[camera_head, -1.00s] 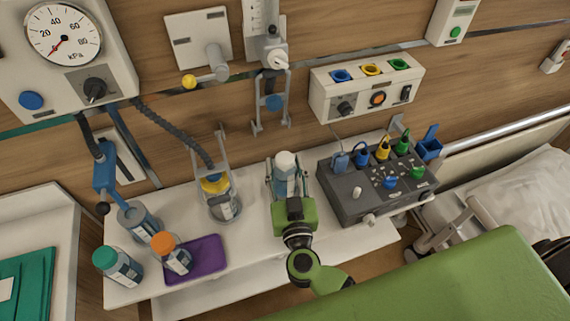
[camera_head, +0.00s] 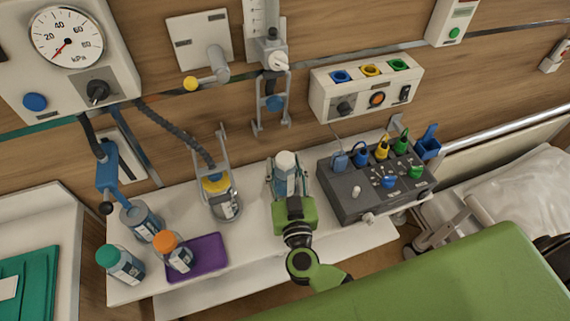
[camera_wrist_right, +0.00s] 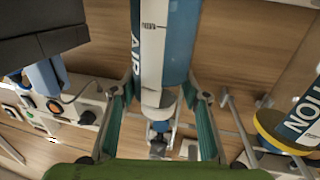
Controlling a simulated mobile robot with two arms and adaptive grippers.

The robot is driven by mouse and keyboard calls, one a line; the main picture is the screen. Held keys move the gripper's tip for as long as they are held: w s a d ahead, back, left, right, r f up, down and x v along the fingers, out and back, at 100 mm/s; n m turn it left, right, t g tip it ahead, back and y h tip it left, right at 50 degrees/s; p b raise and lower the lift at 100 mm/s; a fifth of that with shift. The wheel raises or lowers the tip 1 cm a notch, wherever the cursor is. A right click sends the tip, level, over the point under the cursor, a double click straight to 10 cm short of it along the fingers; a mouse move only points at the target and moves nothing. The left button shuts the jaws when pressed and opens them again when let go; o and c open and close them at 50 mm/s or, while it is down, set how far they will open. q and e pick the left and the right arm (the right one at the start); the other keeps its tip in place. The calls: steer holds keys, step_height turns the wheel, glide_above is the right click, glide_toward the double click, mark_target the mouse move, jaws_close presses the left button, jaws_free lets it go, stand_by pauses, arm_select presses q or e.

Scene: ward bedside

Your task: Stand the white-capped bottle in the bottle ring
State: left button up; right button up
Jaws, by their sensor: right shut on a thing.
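The white-capped bottle (camera_head: 285,177) is upright at the bedside shelf, with a white and blue label. My right gripper (camera_head: 288,185) is shut on it, with fingers on both sides. In the right wrist view the bottle (camera_wrist_right: 165,50) runs between the green finger pads; its lettering reads "AIR". I cannot tell whether its base touches the shelf. A pronged grey bracket (camera_head: 272,103) hangs from the wall rail behind the bottle, and a wire frame surrounds the yellow-collared bottle (camera_head: 220,197) to the left. My left gripper is not in view.
A dark control box (camera_head: 350,195) with coloured plugs stands close right of my gripper. On the left are a purple tray (camera_head: 210,256), an orange-capped bottle (camera_head: 176,254), a green-capped bottle (camera_head: 122,265) and a blue-labelled bottle (camera_head: 142,222). The front middle of the shelf (camera_head: 250,240) is clear.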

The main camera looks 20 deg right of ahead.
mark_target(287, 183)
steer(key=shift+p, duration=0.35)
stand_by(0.4)
steer(key=shift+f, duration=0.1)
stand_by(0.4)
steer(key=shift+s+f+p, duration=0.1)
steer(key=shift+p, duration=0.3)
steer(key=shift+s+a+f, duration=0.15)
steer(key=shift+s+f, duration=0.2)
steer(key=shift+f, duration=0.3)
stand_by(0.6)
steer(key=shift+s+f+p, duration=0.1)
steer(key=shift+f+p, duration=0.2)
steer(key=shift+f, duration=0.3)
stand_by(0.6)
stand_by(0.3)
steer(key=shift+w+r+g+p, duration=0.15)
steer(key=shift+w+r+p, duration=0.1)
steer(key=shift+r+p, duration=0.45)
steer(key=shift+w+r+g+p, duration=0.2)
steer(key=shift+r+p, duration=0.15)
steer(key=shift+p, duration=0.5)
steer(key=shift+r, duration=0.35)
